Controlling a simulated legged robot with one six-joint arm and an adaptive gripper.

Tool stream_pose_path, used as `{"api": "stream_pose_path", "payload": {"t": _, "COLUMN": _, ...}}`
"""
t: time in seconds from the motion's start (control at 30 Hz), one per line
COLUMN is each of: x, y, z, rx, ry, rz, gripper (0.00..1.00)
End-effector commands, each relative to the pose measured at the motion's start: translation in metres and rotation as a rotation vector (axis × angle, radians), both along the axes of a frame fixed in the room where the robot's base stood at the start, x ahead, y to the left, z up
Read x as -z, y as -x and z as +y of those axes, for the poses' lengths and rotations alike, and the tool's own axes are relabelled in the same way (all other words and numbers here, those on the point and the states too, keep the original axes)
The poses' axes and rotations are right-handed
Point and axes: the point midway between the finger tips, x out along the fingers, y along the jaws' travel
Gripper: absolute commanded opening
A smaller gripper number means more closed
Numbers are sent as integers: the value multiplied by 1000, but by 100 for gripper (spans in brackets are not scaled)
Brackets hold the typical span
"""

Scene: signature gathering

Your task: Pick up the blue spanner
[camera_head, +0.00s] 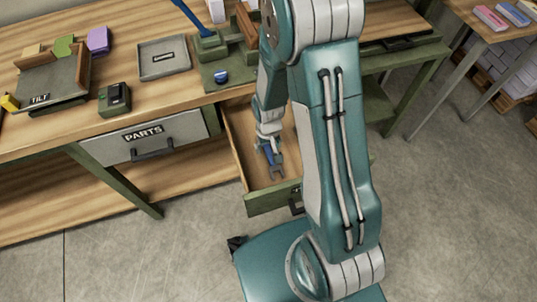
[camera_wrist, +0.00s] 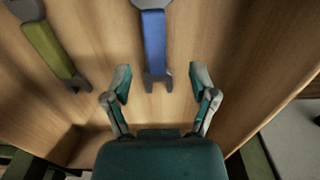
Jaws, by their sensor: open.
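The blue spanner (camera_wrist: 154,42) lies on the wooden floor of the open drawer (camera_head: 268,200). In the wrist view its grey forked end points toward my gripper (camera_wrist: 162,84). My gripper is open and empty, with one finger on each side of the line of the spanner. The forked end sits between or just beyond the fingertips; the height gap cannot be told.
A green spanner (camera_wrist: 48,50) lies left of the blue one in the wrist view. The drawer walls stand close around the gripper. The workbench (camera_head: 110,60) above holds a tilt tray (camera_head: 60,80), a grey tray (camera_head: 163,58) and a shut parts drawer (camera_head: 150,138).

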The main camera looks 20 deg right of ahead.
Motion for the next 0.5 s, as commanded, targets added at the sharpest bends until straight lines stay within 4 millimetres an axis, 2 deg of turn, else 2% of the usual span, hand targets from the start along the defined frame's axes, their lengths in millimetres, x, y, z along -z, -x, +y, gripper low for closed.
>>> {"api": "stream_pose_path", "payload": {"t": 0.23, "x": 36, "y": -1, "z": -5, "rx": 4, "ry": -8, "rz": 6, "gripper": 74}}
{"api": "stream_pose_path", "payload": {"t": 0.5, "x": 45, "y": -2, "z": -2, "rx": 2, "ry": -4, "rz": 1, "gripper": 74}}
